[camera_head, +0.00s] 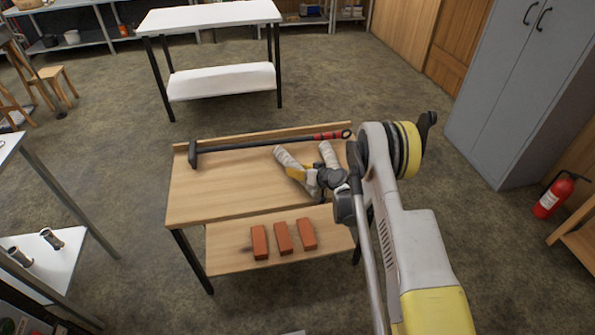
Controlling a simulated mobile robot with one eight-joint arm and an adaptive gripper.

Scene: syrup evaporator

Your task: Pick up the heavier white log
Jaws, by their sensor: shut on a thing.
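Two white logs lie side by side at an angle on the wooden workbench (220,194). The left white log (286,158) runs down to the right towards my gripper. The right white log (327,150) shows only its far part, just beyond my gripper, which hides the rest. My gripper (309,182) is at the near end of the left log and appears shut on it. A yellow patch shows beside the fingers. Which log is heavier cannot be told by sight. Whether the held log is clear of the bench top cannot be told.
A long-handled tool (250,144) with a red grip lies along the bench's back edge. Three orange-red bricks (282,237) rest on the lower shelf. A white table (205,17) stands behind, a grey cabinet (520,80) to the right. The bench top's left part is clear.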

